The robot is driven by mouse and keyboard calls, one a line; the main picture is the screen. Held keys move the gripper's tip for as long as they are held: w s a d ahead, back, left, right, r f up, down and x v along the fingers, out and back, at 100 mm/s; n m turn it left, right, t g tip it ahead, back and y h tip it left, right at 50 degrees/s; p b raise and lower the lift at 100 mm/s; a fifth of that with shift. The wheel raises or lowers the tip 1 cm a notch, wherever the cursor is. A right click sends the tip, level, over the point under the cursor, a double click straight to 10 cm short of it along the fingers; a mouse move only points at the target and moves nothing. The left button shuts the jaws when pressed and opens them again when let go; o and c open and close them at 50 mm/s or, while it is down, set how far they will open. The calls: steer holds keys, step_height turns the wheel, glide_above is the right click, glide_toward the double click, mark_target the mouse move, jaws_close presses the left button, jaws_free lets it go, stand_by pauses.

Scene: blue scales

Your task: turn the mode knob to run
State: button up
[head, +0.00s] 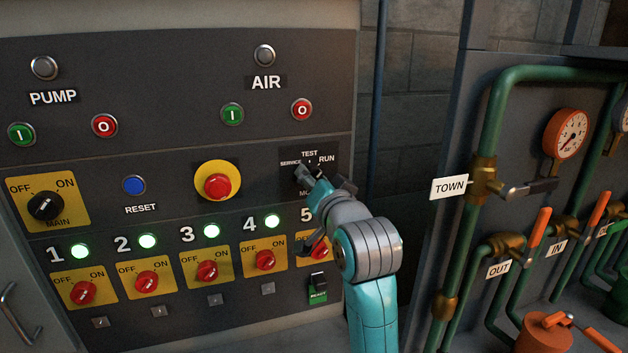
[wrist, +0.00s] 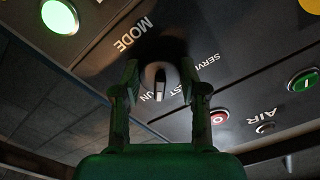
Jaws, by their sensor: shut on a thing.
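The black mode knob (wrist: 160,75) is on the dark control panel, between my two fingers in the wrist view. My gripper (wrist: 160,84) is shut on it, one finger at each side. The knob's white pointer line faces the side with the TEST and RUN labels; I cannot tell exactly which it marks. The RUN label (head: 327,158) shows clear in the head view, right of the TEST label (head: 309,154). There my gripper (head: 308,180) covers most of the knob and part of the MODE label.
A red emergency button (head: 217,186) on a yellow plate is left of the knob. Below is a row of red switches (head: 207,271) with green lamps above them. Green pipes with a TOWN label (head: 449,187) and orange-handled valves (head: 538,228) stand to the right.

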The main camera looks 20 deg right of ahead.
steer(key=shift+m, duration=0.8)
steer(key=o, duration=1.1)
steer(key=shift+o, duration=0.2)
steer(key=shift+s, duration=0.1)
steer(key=s, duration=0.7)
steer(key=shift+s, duration=0.15)
